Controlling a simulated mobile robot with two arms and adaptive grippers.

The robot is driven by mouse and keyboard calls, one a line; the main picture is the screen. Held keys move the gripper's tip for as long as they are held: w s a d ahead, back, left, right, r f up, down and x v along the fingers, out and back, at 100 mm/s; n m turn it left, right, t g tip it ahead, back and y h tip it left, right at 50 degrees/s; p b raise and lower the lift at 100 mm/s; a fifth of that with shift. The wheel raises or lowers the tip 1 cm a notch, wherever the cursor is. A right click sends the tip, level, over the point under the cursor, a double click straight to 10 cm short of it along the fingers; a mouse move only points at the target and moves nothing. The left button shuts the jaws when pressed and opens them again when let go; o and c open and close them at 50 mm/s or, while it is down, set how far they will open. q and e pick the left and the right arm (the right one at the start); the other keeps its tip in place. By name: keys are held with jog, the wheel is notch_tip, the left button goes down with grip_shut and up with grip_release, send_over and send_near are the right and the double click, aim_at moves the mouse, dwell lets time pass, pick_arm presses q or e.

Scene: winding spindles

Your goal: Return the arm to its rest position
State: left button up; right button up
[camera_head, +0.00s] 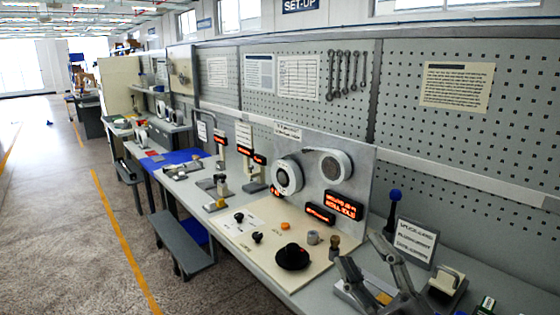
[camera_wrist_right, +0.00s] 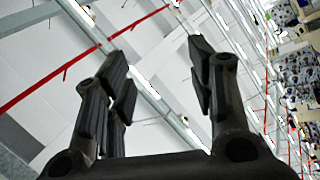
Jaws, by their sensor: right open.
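My right gripper (camera_head: 362,252) shows at the bottom of the head view, in front of the workbench's near part. Its two dark grey fingers are spread apart with nothing between them. In the right wrist view the same gripper (camera_wrist_right: 158,68) is open and empty, with its fingers against the ceiling, beams and red lines. How far it is above the bench is hard to tell. My left gripper is not in the head view.
A grey panel carries two round spindle heads (camera_head: 288,177) and lit red displays (camera_head: 344,204). A cream board (camera_head: 262,262) holds a black knob (camera_head: 292,257) and small parts. A sign (camera_head: 411,242) and a blue-topped lever (camera_head: 393,205) stand close behind my gripper. The floor (camera_head: 60,220) at left is open.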

jog(key=s+d+f+m+g+h, duration=0.1)
jog(key=d+f+m+g+h, duration=0.2)
jog(key=d+f+m+h, duration=0.5)
jog(key=s+d+f+m+g+h, duration=0.1)
jog(key=f+m+g+h, duration=0.25)
jog(key=f, duration=0.85)
jog(key=s+a+f+m+g+y, duration=0.2)
jog(key=s+f+g, duration=0.9)
jog(key=s+f, duration=0.75)
jog(key=s+f+g, duration=0.1)
jog(key=s+f, duration=0.1)
jog(key=f, duration=1)
jog(key=s+f+g, duration=0.1)
jog(key=s+f, duration=0.1)
jog(key=f, duration=1.1)
jog(key=s+d+f, duration=0.2)
jog(key=s+f, duration=1.3)
jog(key=s, duration=0.1)
jog(key=shift+d+f+g, duration=0.25)
jog(key=shift+d+g, duration=0.05)
jog(key=shift+g, duration=0.05)
